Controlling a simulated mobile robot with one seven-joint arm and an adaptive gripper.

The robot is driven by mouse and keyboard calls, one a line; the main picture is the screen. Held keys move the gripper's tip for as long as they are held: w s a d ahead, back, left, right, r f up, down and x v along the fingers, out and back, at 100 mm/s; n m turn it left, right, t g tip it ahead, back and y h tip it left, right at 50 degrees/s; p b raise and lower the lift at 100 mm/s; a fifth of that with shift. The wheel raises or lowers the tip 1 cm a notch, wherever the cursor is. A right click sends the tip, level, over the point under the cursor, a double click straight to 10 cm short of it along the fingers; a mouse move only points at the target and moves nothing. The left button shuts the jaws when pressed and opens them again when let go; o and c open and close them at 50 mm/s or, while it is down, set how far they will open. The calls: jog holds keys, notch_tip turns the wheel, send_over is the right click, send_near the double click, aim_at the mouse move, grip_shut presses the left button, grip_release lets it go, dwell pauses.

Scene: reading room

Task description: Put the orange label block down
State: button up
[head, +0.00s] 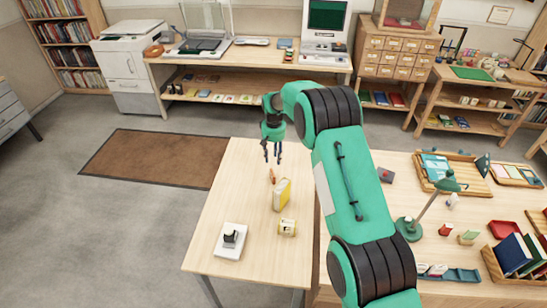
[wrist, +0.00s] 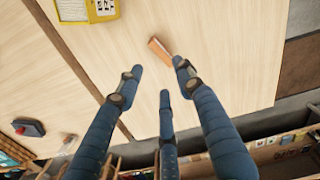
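In the wrist view the block (wrist: 159,48) lies beyond my fingertips, closest to the right one, with a gap that looks clear. My gripper (head: 272,152) points down above the table, just over the block. It also shows in the wrist view (wrist: 157,85), with its three dark blue fingers spread and nothing between them.
A yellow book-like item (head: 282,195) stands close to the block; it also shows in the wrist view (wrist: 85,10). A yellow-and-white roll (head: 287,228) and a white stand with a dark-topped object (head: 230,240) are nearer. Bare tabletop lies left of the block.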

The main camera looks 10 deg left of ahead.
dwell(0.3)
jog(key=s+d+r+m+t, duration=0.1)
jog(key=s+d+r, duration=0.6)
jog(key=r, duration=0.5)
jog(key=s+d+r+t, duration=0.1)
jog(key=s+d+r, duration=0.6)
jog(key=r, duration=0.6)
jog(key=s+d+r+m+t, duration=0.1)
jog(key=s+d+r, duration=0.55)
jog(key=r, duration=0.55)
jog(key=s+d+r+m+t, duration=0.1)
jog(key=s+d+r, duration=0.25)
jog(key=s, duration=0.55)
jog(key=s+d+r, duration=0.3)
jog(key=s+d, duration=0.2)
jog(key=s, duration=0.4)
jog(key=s+d+f, duration=0.2)
jog(key=s, duration=0.7)
jog(key=s+d+f+m+t, duration=0.1)
jog(key=s+d+f, duration=0.1)
jog(key=s, duration=0.8)
jog(key=shift+d+m+t, duration=0.25)
jog(key=shift+m+t, duration=0.05)
jog(key=shift+f, duration=0.1)
